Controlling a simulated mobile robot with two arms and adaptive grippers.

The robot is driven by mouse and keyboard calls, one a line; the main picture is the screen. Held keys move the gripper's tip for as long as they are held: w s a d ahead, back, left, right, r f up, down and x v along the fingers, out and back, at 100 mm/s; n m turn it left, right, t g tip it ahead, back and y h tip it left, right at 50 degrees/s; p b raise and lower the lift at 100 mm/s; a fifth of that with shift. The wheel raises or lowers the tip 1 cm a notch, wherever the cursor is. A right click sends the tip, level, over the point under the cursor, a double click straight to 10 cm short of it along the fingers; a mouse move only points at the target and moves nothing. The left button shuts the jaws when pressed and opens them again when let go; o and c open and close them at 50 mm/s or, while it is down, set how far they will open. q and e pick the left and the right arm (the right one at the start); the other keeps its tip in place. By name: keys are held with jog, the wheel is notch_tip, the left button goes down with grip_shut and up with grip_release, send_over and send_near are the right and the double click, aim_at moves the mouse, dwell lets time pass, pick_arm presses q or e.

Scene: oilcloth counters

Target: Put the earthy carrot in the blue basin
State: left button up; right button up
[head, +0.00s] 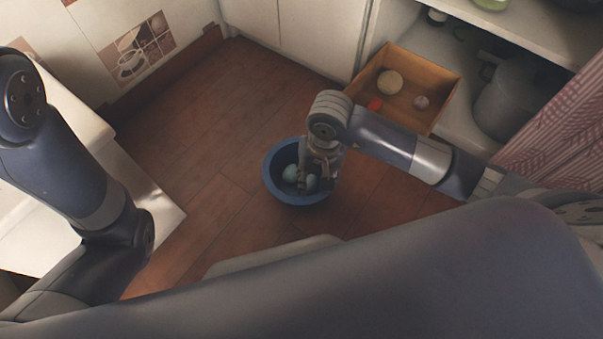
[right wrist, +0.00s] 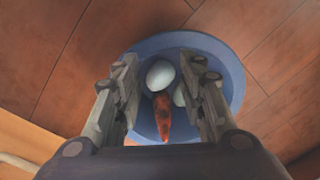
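The blue basin (head: 270,183) stands on the floor, and it also shows in the right wrist view (right wrist: 235,75). My right gripper (head: 318,178) points down over the basin. In the right wrist view its two fingers (right wrist: 163,64) are spread apart. The earthy carrot (right wrist: 163,117), orange-brown and dirty, shows between the fingers with a gap on each side. It appears to lie in the basin beside pale egg-like things (right wrist: 160,74). In the head view I cannot make out the carrot. My left arm is at the left, with its gripper out of sight.
An orange-brown open box (head: 440,72) holds a round pale thing (head: 390,82), a small red thing (head: 375,104) and a small pinkish thing (head: 421,102). A grey pot (head: 505,105) stands on the shelf at right. The wooden floor left of the basin is clear.

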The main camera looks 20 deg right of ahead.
notch_tip(320, 180, up, 11)
jog(key=shift+d, duration=0.35)
jog(key=shift+f, duration=0.1)
